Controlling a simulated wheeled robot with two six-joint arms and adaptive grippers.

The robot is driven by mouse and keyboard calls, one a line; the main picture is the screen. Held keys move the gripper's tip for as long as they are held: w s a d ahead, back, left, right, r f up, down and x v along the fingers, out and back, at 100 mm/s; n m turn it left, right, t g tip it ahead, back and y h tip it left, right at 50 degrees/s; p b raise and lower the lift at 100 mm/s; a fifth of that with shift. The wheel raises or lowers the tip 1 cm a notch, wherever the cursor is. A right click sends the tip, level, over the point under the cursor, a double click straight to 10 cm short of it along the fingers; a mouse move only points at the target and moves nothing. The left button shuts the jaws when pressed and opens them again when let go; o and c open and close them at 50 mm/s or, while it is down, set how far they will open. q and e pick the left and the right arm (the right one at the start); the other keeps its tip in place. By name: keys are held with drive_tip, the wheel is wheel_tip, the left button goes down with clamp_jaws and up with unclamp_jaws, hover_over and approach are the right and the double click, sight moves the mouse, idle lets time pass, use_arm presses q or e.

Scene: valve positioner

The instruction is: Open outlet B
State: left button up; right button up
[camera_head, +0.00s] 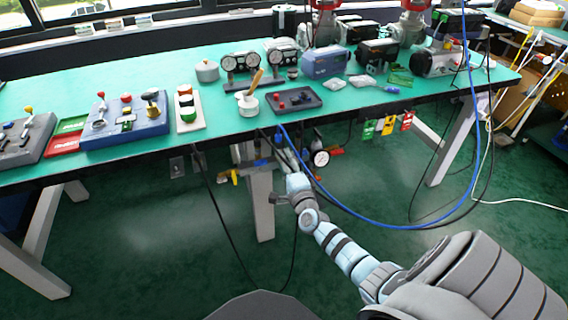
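My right arm comes in from the lower right and reaches to the table's front edge. My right gripper (284,154) is at its far end, just under the edge, among small fittings and hoses. It is too small and dark to tell whether its fingers are open or touch anything. A yellow handle (232,176) hangs under the edge left of the gripper. A round white gauge (321,158) and a red handle (336,151) are just right of it. No readable label shows which fitting is outlet B. My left gripper is not in view.
The green table (165,75) carries control boxes such as a blue one (125,125), gauges (240,63) and a dark tray (293,99). A blue hose (400,226) loops down right of my arm. A table leg (261,205) stands left of it. Colored tags (388,125) hang from the edge.

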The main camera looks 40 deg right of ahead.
drive_tip(key=v, duration=1.2)
